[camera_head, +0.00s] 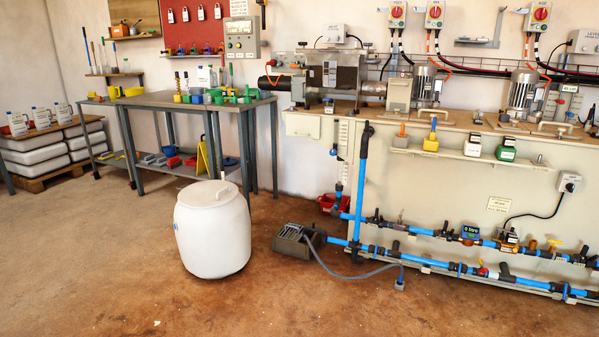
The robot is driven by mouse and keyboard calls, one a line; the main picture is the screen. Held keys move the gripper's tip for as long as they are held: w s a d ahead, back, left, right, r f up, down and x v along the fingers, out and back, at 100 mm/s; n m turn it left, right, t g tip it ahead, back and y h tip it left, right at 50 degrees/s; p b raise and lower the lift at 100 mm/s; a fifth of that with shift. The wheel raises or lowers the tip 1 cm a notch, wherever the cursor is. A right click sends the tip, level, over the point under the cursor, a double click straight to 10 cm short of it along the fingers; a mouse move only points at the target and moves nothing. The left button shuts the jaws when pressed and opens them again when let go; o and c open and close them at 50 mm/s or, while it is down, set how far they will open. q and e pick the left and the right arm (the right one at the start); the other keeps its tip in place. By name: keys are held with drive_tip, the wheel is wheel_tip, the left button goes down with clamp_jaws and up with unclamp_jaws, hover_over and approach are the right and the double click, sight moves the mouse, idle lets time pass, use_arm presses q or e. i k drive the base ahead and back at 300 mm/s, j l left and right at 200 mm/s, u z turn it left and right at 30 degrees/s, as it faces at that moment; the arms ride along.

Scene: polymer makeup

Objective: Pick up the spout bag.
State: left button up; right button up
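I cannot make out with certainty which thing is the spout bag. White containers with red-and-white labels (17,124) stand on a board on top of the stacked white blocks at the far left; they are too small to tell if one is a bag. Small coloured items (228,94) crowd the grey workbench, and a white bottle (203,77) stands at its back. Neither of my grippers shows in the head view.
A large white drum (212,229) stands on the brown floor in front of the grey workbench (160,100). A grey box with a hose (298,241) sits on the floor right of it. Blue pipes (450,266) run low along the machine. The front left floor is clear.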

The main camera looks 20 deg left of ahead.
sight(16, 121)
drive_tip(key=i+j+u, duration=0.2)
drive_tip(key=j+u, duration=0.25)
drive_tip(key=i+j+u, duration=0.25)
drive_tip(key=j+u, duration=0.15)
drive_tip(key=i+j+u, duration=0.3)
drive_tip(key=u, duration=0.15)
drive_tip(key=i+j+u, duration=0.4)
drive_tip(key=i+u, duration=0.3)
drive_tip(key=u, duration=0.15)
drive_tip(key=i, duration=1.1)
drive_tip(key=i+u, duration=0.1)
drive_tip(key=i, duration=2.1)
drive_tip(key=i+u, duration=0.1)
drive_tip(key=i, duration=1)
drive_tip(key=i+l, duration=0.2)
drive_tip(key=i, duration=0.85)
